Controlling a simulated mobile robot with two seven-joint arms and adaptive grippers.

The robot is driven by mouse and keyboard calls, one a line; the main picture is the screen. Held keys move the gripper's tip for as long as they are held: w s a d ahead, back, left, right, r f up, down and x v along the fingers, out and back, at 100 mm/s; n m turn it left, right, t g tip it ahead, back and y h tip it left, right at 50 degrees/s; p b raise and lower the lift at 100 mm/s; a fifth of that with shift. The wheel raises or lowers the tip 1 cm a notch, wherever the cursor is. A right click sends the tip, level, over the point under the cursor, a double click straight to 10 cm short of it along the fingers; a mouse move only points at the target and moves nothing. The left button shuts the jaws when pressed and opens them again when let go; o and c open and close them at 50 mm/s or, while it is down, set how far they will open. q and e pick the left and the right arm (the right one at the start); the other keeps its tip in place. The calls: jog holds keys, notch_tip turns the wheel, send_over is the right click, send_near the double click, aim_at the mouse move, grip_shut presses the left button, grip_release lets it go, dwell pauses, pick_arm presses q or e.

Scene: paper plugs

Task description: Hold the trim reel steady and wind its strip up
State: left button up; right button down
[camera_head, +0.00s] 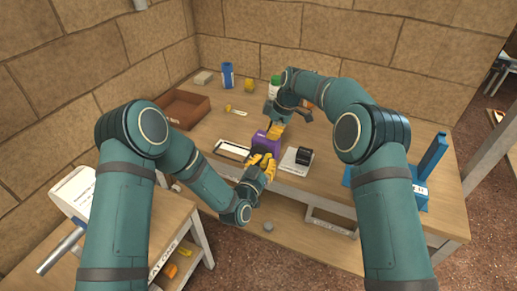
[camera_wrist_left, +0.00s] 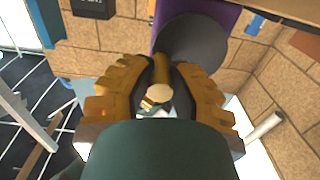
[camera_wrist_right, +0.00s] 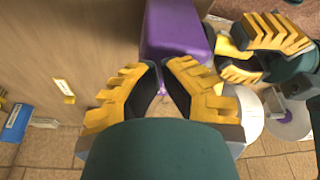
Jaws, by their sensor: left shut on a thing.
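The trim reel is a purple body (camera_head: 262,142) near the table's front edge; its dark round disc (camera_wrist_left: 190,42) shows in the left wrist view. My left gripper (camera_head: 262,164) is shut on a small tan handle (camera_wrist_left: 158,95) with a pale round end, in front of that disc. My right gripper (camera_head: 274,131) is at the reel's far side. In the right wrist view, its fingertips (camera_wrist_right: 160,65) are close together beside the purple body (camera_wrist_right: 178,32); whether they pinch part of it is unclear. The strip cannot be clearly made out.
A white-framed tray (camera_head: 232,151) lies left of the reel, and a black device on a pale base (camera_head: 297,161) lies right. A blue stand (camera_head: 430,160) is at right.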

pick_arm(q)
jog(key=shift+f, duration=0.15)
dwell(0.3)
jog(key=shift+o, duration=0.2)
jog(key=shift+d+f, duration=0.1)
jog(key=shift+f, duration=0.45)
jog(key=shift+f, duration=0.5)
jog(key=shift+a+f, duration=0.1)
jog(key=shift+a, duration=0.1)
jog(key=shift+w+a+f, duration=0.1)
jog(key=shift+a+f, duration=0.1)
jog(key=shift+f, duration=0.15)
jog(key=o, duration=0.3)
